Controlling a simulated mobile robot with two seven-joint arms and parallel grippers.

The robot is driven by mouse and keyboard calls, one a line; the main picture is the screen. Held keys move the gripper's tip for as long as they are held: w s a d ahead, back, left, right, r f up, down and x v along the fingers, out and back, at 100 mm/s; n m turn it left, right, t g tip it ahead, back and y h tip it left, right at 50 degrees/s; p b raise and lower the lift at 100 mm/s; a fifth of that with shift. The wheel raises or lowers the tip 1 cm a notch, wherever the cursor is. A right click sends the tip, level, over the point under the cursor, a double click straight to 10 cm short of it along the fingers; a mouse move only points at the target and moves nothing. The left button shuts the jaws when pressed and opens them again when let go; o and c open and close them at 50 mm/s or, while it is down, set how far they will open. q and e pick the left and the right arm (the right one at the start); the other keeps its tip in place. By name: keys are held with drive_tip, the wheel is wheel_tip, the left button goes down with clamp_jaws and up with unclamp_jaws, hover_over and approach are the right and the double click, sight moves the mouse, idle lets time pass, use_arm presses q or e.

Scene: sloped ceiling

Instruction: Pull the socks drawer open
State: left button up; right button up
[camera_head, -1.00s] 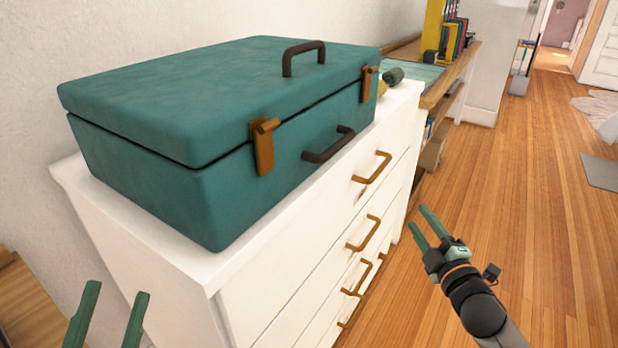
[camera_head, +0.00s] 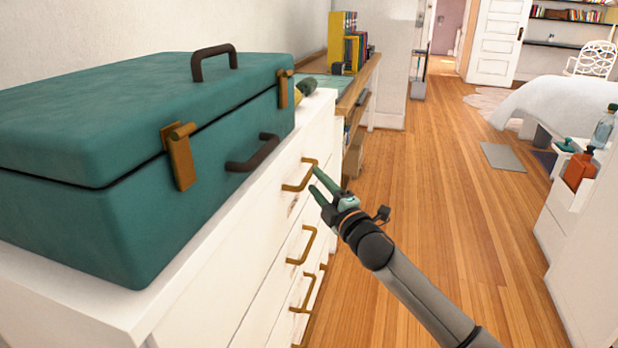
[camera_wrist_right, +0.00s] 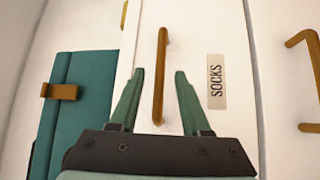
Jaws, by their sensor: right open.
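The white dresser (camera_head: 215,285) has brass bar handles on its drawers. The top drawer's handle (camera_head: 299,176) also shows in the wrist view (camera_wrist_right: 158,75). A label reading SOCKS (camera_wrist_right: 216,82) is on the same drawer front, beside that handle. My right gripper (camera_head: 319,184) is open at the top handle; in the wrist view its green fingers (camera_wrist_right: 159,84) stand on either side of the handle's near end, with no closing on it. The socks drawer looks shut. My left gripper is not in view.
A teal suitcase (camera_head: 110,130) sits on the dresser, its dark handle (camera_head: 255,153) above the drawers. A lower drawer handle (camera_head: 302,245) is below. A wooden desk (camera_head: 355,95) with books stands beyond. Wooden floor (camera_head: 430,220) is clear to the right; a white unit (camera_head: 580,240) stands farther right.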

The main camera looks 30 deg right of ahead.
sight(309, 171)
drive_tip(key=shift+w+d+r+b, duration=0.1)
drive_tip(key=shift+w+r+b, duration=0.1)
drive_tip(key=shift+w, duration=0.9)
drive_tip(key=shift+w+d+r+b, duration=0.1)
drive_tip(key=shift+w+b, duration=0.05)
drive_tip(key=shift+w, duration=0.95)
clamp_jaws()
